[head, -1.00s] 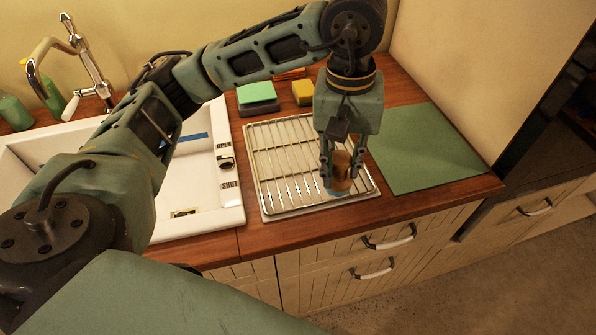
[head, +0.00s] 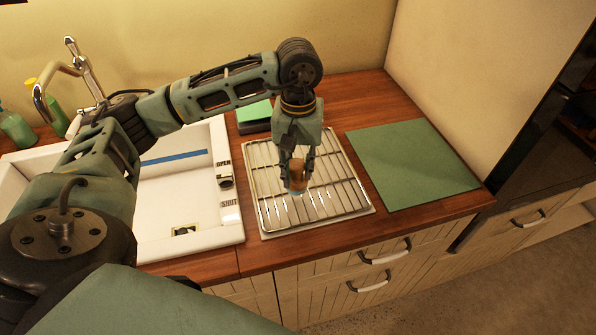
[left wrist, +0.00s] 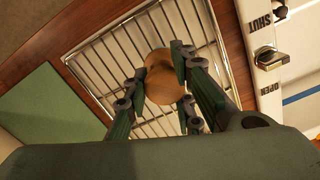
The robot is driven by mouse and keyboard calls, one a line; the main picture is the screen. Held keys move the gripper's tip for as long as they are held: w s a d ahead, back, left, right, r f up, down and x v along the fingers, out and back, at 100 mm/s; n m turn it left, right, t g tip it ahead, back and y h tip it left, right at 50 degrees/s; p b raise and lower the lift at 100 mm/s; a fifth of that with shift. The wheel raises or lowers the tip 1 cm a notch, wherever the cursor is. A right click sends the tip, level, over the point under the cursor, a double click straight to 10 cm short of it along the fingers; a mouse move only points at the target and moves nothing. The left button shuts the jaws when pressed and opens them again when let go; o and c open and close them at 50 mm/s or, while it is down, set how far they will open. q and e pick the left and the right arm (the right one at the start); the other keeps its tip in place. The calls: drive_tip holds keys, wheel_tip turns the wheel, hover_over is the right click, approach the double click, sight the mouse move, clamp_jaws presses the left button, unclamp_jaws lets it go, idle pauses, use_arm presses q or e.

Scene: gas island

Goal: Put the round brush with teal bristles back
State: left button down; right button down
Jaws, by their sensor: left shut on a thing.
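My left gripper (head: 297,170) is shut on the round brush (head: 297,178), gripping its brown wooden body. A thin edge of teal-blue bristles shows at the brush's lower side in the head view. My right gripper is not in view.
A white sink (head: 190,215) with a lever marked OPEN and SHUT (head: 226,180) is left of the rack. A green mat (head: 415,165) lies to its right. A green-topped sponge (head: 254,111) sits behind the rack. A faucet (head: 85,70) and green bottles (head: 16,128) are at the back left.

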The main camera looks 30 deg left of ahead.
sight(298, 177)
use_arm(q)
wheel_tip(298, 177, down, 2)
drive_tip(key=shift+f+p, duration=0.15)
drive_tip(key=shift+p, duration=0.25)
drive_tip(key=shift+f, duration=0.25)
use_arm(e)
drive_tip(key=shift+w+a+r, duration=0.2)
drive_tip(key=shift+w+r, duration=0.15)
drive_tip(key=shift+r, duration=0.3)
use_arm(q)
drive_tip(key=shift+f, duration=0.1)
drive_tip(key=shift+f+b, duration=0.1)
drive_tip(key=shift+b, duration=0.2)
drive_tip(key=c, duration=1.5)
unclamp_jaws()
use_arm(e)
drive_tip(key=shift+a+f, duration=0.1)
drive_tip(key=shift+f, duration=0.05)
